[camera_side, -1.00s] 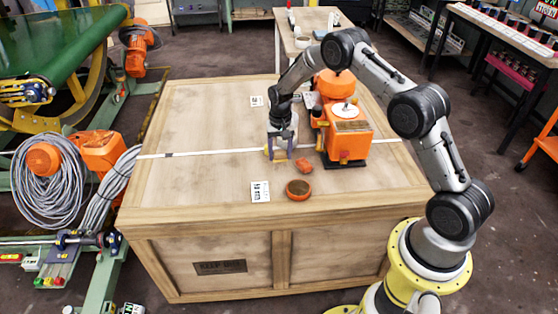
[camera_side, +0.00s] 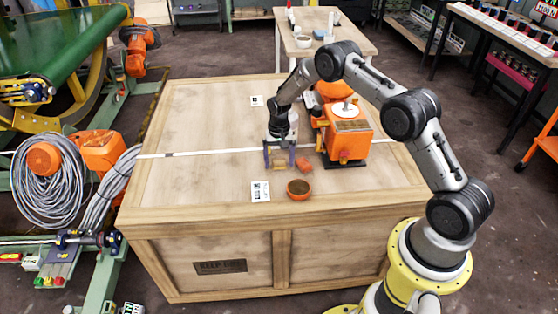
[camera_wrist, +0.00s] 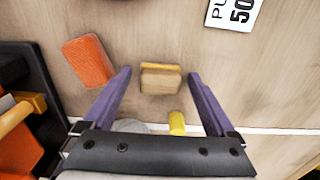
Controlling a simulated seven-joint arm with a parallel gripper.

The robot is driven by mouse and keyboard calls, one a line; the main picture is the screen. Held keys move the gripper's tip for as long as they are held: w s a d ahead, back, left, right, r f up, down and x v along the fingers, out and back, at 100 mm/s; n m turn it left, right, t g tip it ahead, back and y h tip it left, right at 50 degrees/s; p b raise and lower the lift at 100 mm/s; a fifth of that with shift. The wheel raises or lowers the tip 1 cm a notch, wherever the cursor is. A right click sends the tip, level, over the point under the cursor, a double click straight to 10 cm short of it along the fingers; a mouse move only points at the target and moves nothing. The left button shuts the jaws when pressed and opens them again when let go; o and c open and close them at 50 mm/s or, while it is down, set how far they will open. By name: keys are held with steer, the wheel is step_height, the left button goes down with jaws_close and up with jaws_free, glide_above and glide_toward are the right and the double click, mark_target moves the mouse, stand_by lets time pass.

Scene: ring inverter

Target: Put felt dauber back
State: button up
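My gripper (camera_side: 280,162) points down over the wooden crate, with its purple fingers apart. In the wrist view the open gripper (camera_wrist: 159,76) has a small tan block with a yellow edge (camera_wrist: 160,80) between its fingertips, with gaps on both sides. A short yellow peg (camera_wrist: 177,123) shows nearer the palm. An orange block (camera_side: 304,164) lies just right of the fingers in the side view; it also shows left of them in the wrist view (camera_wrist: 88,61). I cannot tell for sure which piece is the felt dauber; the tan block may be it.
An orange-rimmed round dish (camera_side: 298,189) with brown inside sits nearer the crate's front edge, beside a white printed card (camera_side: 260,191). An orange machine (camera_side: 346,142) on a dark base stands close to the right of my gripper. The crate top (camera_side: 195,120) is clear on the left.

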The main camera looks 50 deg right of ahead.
step_height(320, 180, up, 13)
step_height(320, 180, up, 11)
steer(key=n+t, duration=0.1)
steer(key=n, duration=0.1)
glide_above(279, 160)
steer(key=s+a, duration=0.4)
steer(key=s+a+r+n+t, duration=0.2)
steer(key=s+a+r, duration=0.2)
steer(key=s+r, duration=0.45)
steer(key=s+a+r+n+t, duration=0.1)
steer(key=s+a+n, duration=0.1)
steer(key=s, duration=0.9)
steer(key=s+a+r+n+t, duration=0.1)
steer(key=s+a+r+n, duration=0.1)
steer(key=s, duration=1)
steer(key=shift+a+r+n+t, duration=0.25)
steer(key=shift+a+n, duration=0.25)
steer(key=shift+a, duration=0.4)
